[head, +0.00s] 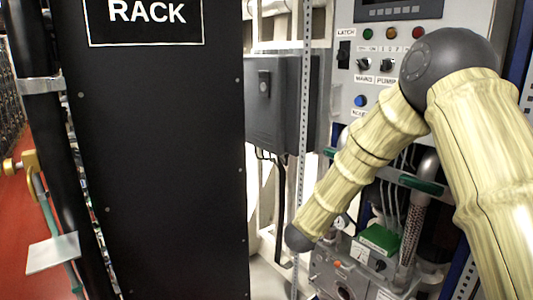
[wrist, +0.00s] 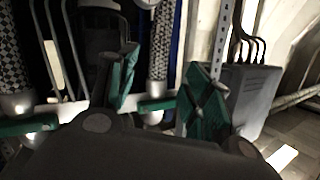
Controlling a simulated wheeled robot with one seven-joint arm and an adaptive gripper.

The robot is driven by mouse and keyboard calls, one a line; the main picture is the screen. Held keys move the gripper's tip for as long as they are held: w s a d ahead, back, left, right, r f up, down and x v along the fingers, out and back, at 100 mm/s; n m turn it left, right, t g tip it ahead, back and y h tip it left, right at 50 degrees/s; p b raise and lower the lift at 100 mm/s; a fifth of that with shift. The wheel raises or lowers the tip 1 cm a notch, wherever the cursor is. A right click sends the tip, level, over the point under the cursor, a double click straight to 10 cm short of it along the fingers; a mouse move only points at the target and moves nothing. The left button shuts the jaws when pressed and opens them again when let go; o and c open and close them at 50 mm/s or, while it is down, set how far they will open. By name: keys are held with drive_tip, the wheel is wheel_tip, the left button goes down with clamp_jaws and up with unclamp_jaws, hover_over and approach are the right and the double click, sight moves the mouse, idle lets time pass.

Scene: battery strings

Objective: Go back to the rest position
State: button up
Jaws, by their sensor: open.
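My gripper (wrist: 162,90) shows in the wrist view, its dark palm along the bottom and its two green-and-dark fingers spread apart. It is open, and nothing shows between the fingers except the background of hoses and a pale rail. In the head view my arm, with pale bamboo-like links and dark joints, reaches from the right edge up to a joint before the control panel (head: 351,104), then down left. The gripper itself cannot be made out in the head view.
A tall black rack panel (head: 160,160) fills the left middle. A dark grey box (head: 272,100) is mounted behind it, and a grey box (wrist: 250,95) with cables shows at the wrist view's right. Pipes, hoses and a green-topped unit (head: 378,239) crowd the lower right. Red floor (head: 38,215) shows at left.

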drive_tip(key=s+d+f+n+g+y+b, duration=0.1)
drive_tip(key=s+f+n+g+y, duration=0.1)
drive_tip(key=s+f, duration=0.7)
drive_tip(key=s+f+n+g+y, duration=0.15)
drive_tip(key=s+f, duration=0.45)
drive_tip(key=f, duration=0.7)
drive_tip(key=s+d+f+n+g+y+b, duration=0.1)
drive_tip(key=s+f+n+g+y, duration=0.1)
drive_tip(key=s+f, duration=0.65)
drive_tip(key=s+f+g, duration=0.2)
drive_tip(key=s+f, duration=0.2)
drive_tip(key=s, duration=0.7)
drive_tip(key=s+d+f+n+g+y, duration=0.1)
drive_tip(key=s+f+g, duration=0.2)
drive_tip(key=s, duration=0.8)
drive_tip(key=s+d+f+n+g+b, duration=0.1)
drive_tip(key=s+f+g, duration=0.2)
drive_tip(key=s+f, duration=0.4)
drive_tip(key=s, duration=0.4)
drive_tip(key=shift+s+f+y, duration=0.2)
drive_tip(key=shift+f+y, duration=0.05)
drive_tip(key=shift+y, duration=0.1)
